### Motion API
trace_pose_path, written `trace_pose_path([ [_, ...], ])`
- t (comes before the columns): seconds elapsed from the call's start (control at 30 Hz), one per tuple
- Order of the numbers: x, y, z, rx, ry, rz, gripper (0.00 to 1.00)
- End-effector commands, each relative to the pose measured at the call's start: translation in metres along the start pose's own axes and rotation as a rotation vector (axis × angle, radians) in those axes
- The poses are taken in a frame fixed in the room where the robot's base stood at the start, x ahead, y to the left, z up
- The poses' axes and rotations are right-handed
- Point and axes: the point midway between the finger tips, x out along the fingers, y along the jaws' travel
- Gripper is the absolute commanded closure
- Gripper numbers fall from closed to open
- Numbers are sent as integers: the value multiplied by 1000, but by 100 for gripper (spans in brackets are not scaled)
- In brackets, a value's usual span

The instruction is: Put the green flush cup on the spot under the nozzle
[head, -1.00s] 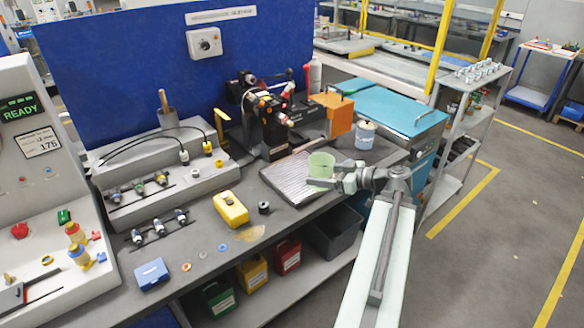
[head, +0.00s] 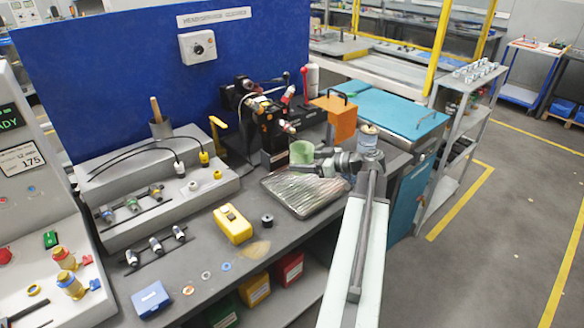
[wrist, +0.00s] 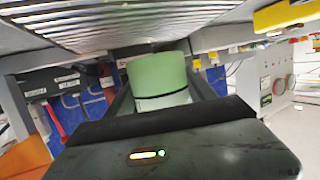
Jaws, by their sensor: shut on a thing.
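The green flush cup (head: 301,152) is held upright by my gripper (head: 306,163), in front of the black nozzle device (head: 272,128). In the wrist view the green cup (wrist: 160,80) sits between the jaws (wrist: 160,105). In the head view the cup is beyond the back edge of the ribbed metal tray (head: 305,192), close to the device's base.
An orange box (head: 335,118) and a lidded jar (head: 368,138) stand to the right of the cup. A teal chest (head: 395,108) stands behind.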

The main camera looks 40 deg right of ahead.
Motion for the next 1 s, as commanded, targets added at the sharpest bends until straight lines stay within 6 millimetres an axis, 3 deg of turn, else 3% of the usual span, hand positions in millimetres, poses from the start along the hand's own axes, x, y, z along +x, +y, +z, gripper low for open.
trace_pose_path([
  [0.07, 3, 6, 1, 0, 0, 1, 77],
  [0.13, 6, 6, 23, 2, 0, 5, 77],
  [0.23, 11, 7, 38, 2, 0, 5, 77],
  [0.6, 16, 3, 37, -1, 0, -5, 77],
  [0.63, 16, 3, 36, -1, 0, -5, 31],
  [0.7, 16, 3, 35, -1, 0, -5, 15],
  [1.0, 15, 3, 34, -1, 0, -4, 15],
])
